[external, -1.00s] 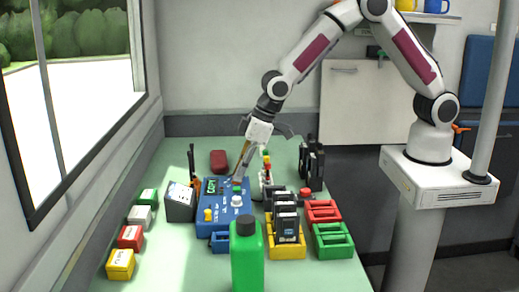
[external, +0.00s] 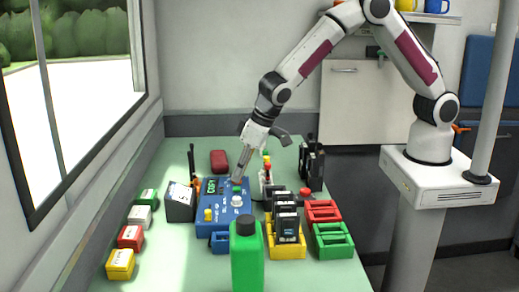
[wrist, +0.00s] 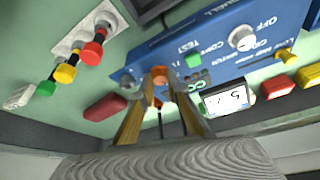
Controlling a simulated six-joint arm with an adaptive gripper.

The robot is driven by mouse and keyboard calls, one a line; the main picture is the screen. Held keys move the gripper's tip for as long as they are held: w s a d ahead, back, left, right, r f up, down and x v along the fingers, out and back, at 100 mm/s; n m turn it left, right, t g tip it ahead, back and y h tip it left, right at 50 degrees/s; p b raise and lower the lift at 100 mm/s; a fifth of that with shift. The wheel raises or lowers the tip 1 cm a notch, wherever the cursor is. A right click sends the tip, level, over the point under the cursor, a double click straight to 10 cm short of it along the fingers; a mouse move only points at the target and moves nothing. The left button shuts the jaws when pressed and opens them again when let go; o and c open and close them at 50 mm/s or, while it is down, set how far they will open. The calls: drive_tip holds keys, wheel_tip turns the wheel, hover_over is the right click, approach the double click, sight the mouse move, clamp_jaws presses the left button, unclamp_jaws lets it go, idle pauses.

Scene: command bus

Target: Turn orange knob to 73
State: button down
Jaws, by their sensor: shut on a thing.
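A blue control box (external: 222,216) stands on the green table, with a lit green display (external: 210,187) whose reading I cannot make out. My gripper (external: 238,179) reaches down to the box's far edge. In the wrist view, my gripper (wrist: 160,80) has its two fingers on either side of the orange knob (wrist: 160,75) and is shut on it. The fingers hide the knob in the external view. A green button (external: 237,190), a white knob (external: 237,202) and a yellow knob (external: 208,215) are also on the box.
A dark box with a white screen (external: 180,194) stands left of the control box. A green bottle (external: 246,262) stands in front. Yellow (external: 287,252), red (external: 323,211) and green (external: 332,241) trays stand to the right. A red block (external: 219,161) lies behind.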

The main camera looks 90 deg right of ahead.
drive_tip(key=shift+w+a+m+g+h, duration=0.1)
drive_tip(key=shift+m+g+h, duration=0.25)
drive_tip(key=shift+m, duration=0.9)
drive_tip(key=shift+a+m+g+h, duration=0.15)
drive_tip(key=shift+m+h, duration=0.4)
drive_tip(key=shift+m, duration=0.7)
drive_tip(key=c, duration=2)
unclamp_jaws()
drive_tip(key=shift+o, duration=0.2)
drive_tip(key=shift+r, duration=0.15)
drive_tip(key=v, duration=1.1)
drive_tip(key=shift+r, duration=0.35)
drive_tip(key=shift+a, duration=0.1)
